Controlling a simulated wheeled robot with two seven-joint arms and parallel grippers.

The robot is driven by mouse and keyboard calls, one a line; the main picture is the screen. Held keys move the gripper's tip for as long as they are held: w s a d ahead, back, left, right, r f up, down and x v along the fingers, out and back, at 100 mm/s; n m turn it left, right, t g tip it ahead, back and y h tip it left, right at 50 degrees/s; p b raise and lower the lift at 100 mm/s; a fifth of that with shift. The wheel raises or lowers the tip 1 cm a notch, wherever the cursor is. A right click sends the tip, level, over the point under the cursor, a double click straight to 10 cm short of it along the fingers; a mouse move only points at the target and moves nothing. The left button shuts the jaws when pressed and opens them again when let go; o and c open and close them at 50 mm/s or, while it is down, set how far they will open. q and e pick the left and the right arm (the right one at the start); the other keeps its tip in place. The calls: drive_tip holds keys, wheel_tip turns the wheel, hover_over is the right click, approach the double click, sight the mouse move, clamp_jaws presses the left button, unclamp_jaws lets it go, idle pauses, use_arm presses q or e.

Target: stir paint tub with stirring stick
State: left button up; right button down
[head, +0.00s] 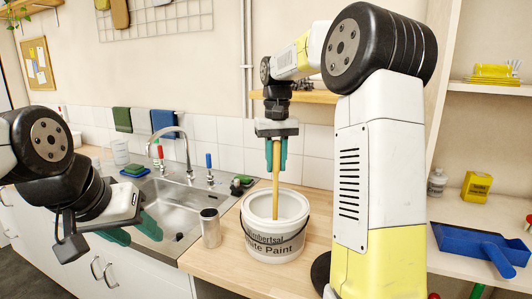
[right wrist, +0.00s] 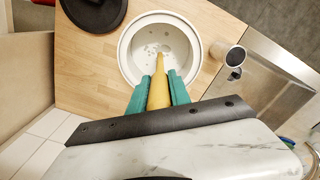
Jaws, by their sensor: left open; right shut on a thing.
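The white paint tub (head: 273,240) stands open on the wooden counter, and its round rim also shows in the right wrist view (right wrist: 124,50). My right gripper (head: 276,160) is above the tub, its green fingers shut on the yellowish stirring stick (head: 275,192). The stick points down with its lower end inside the tub's opening; the right wrist view shows it (right wrist: 160,82) reaching over the white inside. Whether its tip touches the paint I cannot tell. My left gripper (head: 135,232) is open and empty, in front of the sink.
A metal can (head: 210,228) stands on the counter just left of the tub. The sink (head: 172,205) with its tap (head: 185,150) lies further left. Shelves on the right hold a blue dustpan (head: 480,245) and a yellow box (head: 476,187). Some counter in front of the tub is bare.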

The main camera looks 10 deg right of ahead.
sight(276, 181)
drive_tip(key=shift+f, duration=3.05)
